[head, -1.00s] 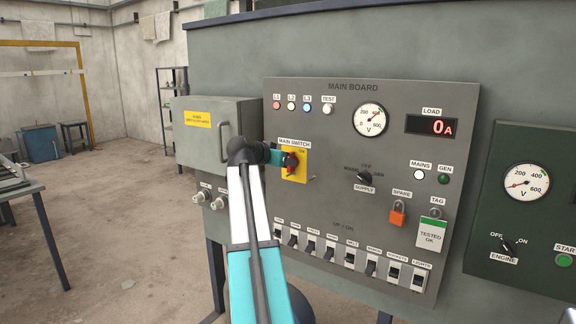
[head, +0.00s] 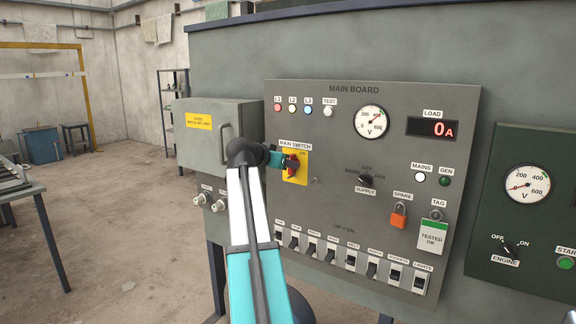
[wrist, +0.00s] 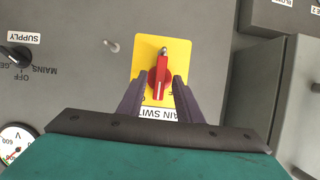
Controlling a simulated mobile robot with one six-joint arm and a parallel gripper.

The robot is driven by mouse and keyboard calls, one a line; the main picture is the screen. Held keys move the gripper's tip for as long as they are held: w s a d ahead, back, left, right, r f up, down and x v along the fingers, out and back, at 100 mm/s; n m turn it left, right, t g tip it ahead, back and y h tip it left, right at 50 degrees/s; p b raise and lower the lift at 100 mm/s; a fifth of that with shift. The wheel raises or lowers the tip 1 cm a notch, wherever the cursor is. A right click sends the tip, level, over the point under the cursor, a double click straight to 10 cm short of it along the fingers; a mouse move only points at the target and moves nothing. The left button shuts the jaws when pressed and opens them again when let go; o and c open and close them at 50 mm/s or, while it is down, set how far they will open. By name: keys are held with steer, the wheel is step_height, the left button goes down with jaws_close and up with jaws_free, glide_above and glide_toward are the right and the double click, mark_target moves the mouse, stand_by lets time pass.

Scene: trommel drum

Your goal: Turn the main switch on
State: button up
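The main switch is a red rotary handle (head: 291,168) on a yellow plate (head: 301,173), under the MAIN SWITCH label on the main board. In the wrist view the red handle (wrist: 160,78) stands upright in the picture on its yellow plate (wrist: 180,50). My gripper (wrist: 161,85) has its two dark fingers apart, one on each side of the handle's round base. I see no clear contact with the handle. In the head view my gripper (head: 281,162) is at the left of the switch and partly hides it.
A grey box (head: 208,150) with a bar handle juts out left of the switch. A small metal pin (head: 315,180) sticks out to its lower right. A row of toggles (head: 350,261) lies below, and the supply knob (head: 365,180) is to the right.

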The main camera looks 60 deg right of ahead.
steer(key=v, duration=1.3)
steer(key=shift+a, duration=0.1)
